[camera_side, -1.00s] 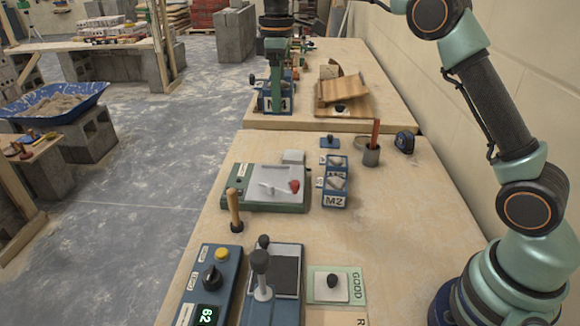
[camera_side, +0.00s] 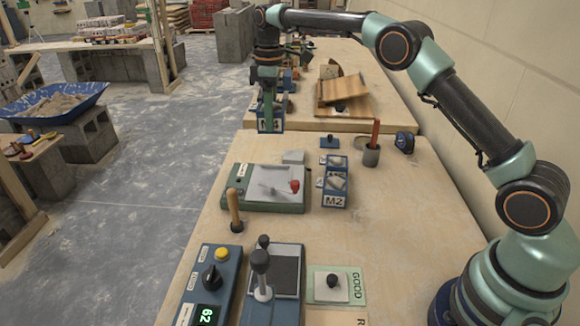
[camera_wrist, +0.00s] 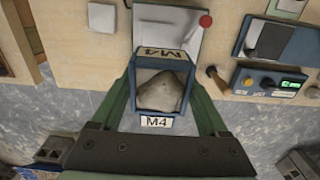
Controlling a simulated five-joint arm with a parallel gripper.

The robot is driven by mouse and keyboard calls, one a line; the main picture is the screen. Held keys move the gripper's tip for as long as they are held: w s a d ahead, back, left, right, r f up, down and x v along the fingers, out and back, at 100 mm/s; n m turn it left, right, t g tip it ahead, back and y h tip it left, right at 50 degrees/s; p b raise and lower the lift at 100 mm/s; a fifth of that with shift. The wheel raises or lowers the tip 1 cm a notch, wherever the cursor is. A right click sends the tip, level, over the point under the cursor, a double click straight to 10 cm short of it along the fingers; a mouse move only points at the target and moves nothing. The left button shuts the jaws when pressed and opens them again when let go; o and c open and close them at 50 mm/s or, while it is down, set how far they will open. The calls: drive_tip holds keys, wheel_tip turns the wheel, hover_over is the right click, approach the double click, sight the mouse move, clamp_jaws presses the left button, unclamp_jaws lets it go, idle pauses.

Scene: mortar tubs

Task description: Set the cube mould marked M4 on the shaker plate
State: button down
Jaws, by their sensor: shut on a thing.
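The cube mould marked M4 (camera_side: 270,125) is a small blue open-topped box with a white label. It hangs in my gripper (camera_side: 269,108), near the left end of the far table's front edge. In the wrist view the mould (camera_wrist: 153,122) sits between my two green fingers, which are shut on it, and grey mortar (camera_wrist: 163,92) shows inside. No plate carries a readable shaker label. One candidate is the dark plate (camera_side: 275,270) on a blue base, beside a control box (camera_side: 213,280) reading 62. Another is the grey plate (camera_side: 264,181) on a green base.
A wooden-handled tool (camera_side: 235,212) and a black-knobbed lever (camera_side: 261,264) stand upright near the front. The near table's right side is largely clear.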

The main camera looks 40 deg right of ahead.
wheel_tip(320, 180, down, 15)
drive_tip(key=shift+r, duration=0.2)
idle(0.3)
drive_tip(key=shift+f, duration=0.15)
drive_tip(key=shift+c, duration=0.8)
unclamp_jaws()
